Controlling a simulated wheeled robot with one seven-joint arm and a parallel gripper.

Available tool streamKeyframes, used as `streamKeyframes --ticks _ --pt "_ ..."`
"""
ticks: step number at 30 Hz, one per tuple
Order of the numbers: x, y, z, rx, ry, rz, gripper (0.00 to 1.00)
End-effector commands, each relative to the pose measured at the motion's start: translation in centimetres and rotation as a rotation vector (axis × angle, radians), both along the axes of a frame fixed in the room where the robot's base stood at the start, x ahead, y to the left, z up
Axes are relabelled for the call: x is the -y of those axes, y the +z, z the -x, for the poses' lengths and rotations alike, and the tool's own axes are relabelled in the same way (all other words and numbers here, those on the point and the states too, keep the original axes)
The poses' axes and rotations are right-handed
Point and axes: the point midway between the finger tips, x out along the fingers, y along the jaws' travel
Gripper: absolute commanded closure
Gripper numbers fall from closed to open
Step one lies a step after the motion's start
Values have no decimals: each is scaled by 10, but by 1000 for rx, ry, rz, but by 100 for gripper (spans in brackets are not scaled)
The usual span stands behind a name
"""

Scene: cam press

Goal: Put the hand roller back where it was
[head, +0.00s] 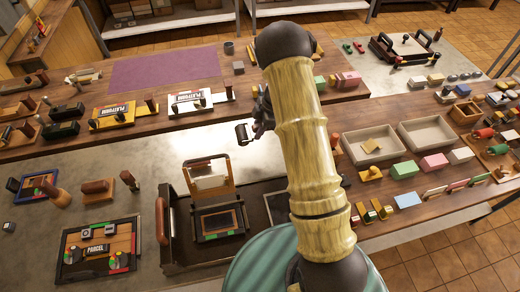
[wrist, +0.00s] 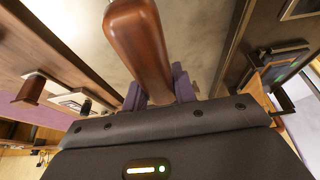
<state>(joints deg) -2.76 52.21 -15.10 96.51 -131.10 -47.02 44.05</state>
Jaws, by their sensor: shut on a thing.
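The hand roller's dark roller head (head: 243,134) shows just left of my arm in the head view, held above the grey worktop. My gripper (head: 258,128) is partly hidden behind my arm there. In the wrist view, my gripper (wrist: 160,90) has its purple fingers shut on a brown wooden handle (wrist: 143,40), which appears to be the roller's. The roller head is not visible in the wrist view.
Below the roller stands a dark tray (head: 180,262) with a wood-framed hinged unit (head: 207,180). A parcel board (head: 97,250) and wooden-handled stamps (head: 95,187) lie to its left. A raised shelf with platform stamps (head: 190,101) runs behind. Grey worktop (head: 150,158) between is clear.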

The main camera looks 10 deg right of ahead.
Motion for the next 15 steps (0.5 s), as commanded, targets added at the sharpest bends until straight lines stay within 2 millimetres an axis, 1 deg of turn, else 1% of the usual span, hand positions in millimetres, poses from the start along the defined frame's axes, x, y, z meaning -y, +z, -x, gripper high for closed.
streamKeyframes --ticks 9,12,15 --pt "0 -48 1 -2 -3 -2 91" --pt "1 -54 0 0 -1 0 91" --pt "1 -55 0 1 -3 0 91"
